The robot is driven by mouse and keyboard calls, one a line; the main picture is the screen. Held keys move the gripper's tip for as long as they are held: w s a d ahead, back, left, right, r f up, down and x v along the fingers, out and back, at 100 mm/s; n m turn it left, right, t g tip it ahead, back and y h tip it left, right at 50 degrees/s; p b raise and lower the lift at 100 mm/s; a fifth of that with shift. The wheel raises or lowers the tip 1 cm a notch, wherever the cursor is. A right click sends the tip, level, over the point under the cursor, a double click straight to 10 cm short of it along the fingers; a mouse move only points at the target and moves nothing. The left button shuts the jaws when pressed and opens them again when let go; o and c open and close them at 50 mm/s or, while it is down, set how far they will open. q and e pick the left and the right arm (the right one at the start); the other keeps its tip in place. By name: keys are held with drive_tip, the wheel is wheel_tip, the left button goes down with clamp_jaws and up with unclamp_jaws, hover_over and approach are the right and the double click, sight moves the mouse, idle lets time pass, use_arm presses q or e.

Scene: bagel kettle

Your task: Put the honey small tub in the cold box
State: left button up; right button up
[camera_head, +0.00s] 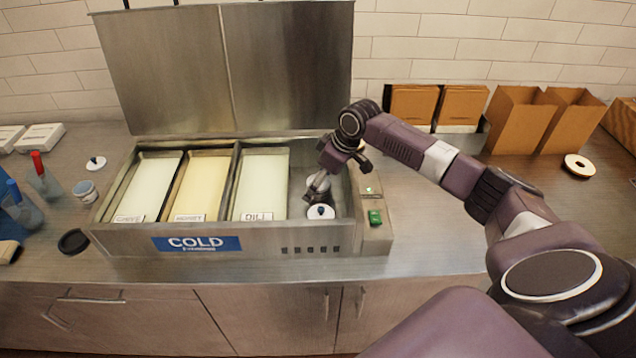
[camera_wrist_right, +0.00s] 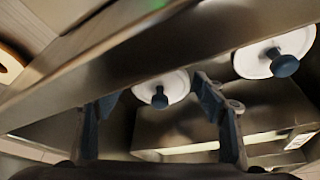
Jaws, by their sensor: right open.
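The cold box (camera_head: 225,244) stands open on the counter with three long tubs and a narrower compartment at its right end. Two small tubs with white lids and dark blue knobs sit in that compartment; the front lid (camera_head: 321,212) shows clearly, the other is mostly behind my gripper. No honey label is readable on either. My right gripper (camera_head: 318,187) reaches down into this compartment, open. In the right wrist view, one white lid (camera_wrist_right: 161,88) appears between its fingers, apparently not clamped; another lid (camera_wrist_right: 275,54) lies to the right. My left gripper is out of view.
A small labelled tub (camera_head: 86,191), a loose white lid (camera_head: 96,163), a black lid (camera_head: 73,241) and bottles (camera_head: 44,178) stand left of the box. The raised cover (camera_head: 228,70) stands behind the box.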

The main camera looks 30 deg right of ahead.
drive_tip(key=b+v, duration=0.2)
drive_tip(key=v, duration=1)
drive_tip(key=shift+r, duration=0.2)
